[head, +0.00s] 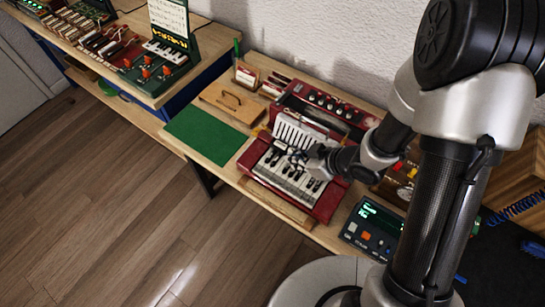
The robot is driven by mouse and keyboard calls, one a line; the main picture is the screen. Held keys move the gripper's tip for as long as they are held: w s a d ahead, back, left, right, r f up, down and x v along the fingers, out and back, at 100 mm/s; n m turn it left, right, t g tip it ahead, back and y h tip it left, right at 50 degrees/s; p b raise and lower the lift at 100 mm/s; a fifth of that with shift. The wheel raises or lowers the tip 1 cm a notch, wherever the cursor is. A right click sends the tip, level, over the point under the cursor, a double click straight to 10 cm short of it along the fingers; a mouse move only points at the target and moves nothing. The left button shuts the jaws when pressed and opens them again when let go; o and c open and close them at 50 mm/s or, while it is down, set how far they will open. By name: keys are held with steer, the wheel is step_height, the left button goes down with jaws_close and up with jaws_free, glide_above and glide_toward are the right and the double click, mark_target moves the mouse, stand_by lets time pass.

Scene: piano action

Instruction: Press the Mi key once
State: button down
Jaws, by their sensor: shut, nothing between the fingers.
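A red keyboard instrument (322,208) with white and black keys stands on the wooden bench in the middle of the head view. Its row of keys (288,181) faces the front edge of the bench. I cannot read any note names on the keys, so I cannot tell which one is Mi. My gripper (298,158) is shut and empty, over the back part of the keys, near their middle. It hides some keys. I cannot tell whether the fingertips touch a key.
A green mat (207,140) and a wooden board with a handle (228,103) lie left of the instrument. A device with a green display (372,228) stands at its right. Another bench at the upper left holds a second keyboard (165,51). The wooden floor (110,210) in front is clear.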

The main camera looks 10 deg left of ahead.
steer(key=shift+s+a+f+y, duration=0.3)
steer(key=shift+s+a, duration=0.25)
steer(key=shift+a, duration=0.05)
steer(key=b+x, duration=0.1)
steer(key=x, duration=0.4)
steer(key=b+x, duration=0.2)
steer(key=x, duration=0.3)
steer(key=shift+s+f, duration=0.15)
steer(key=shift+s, duration=0.05)
step_height(320, 180, down, 3)
steer(key=shift+r+b, duration=0.2)
steer(key=shift+b, duration=0.55)
steer(key=shift+f, duration=0.6)
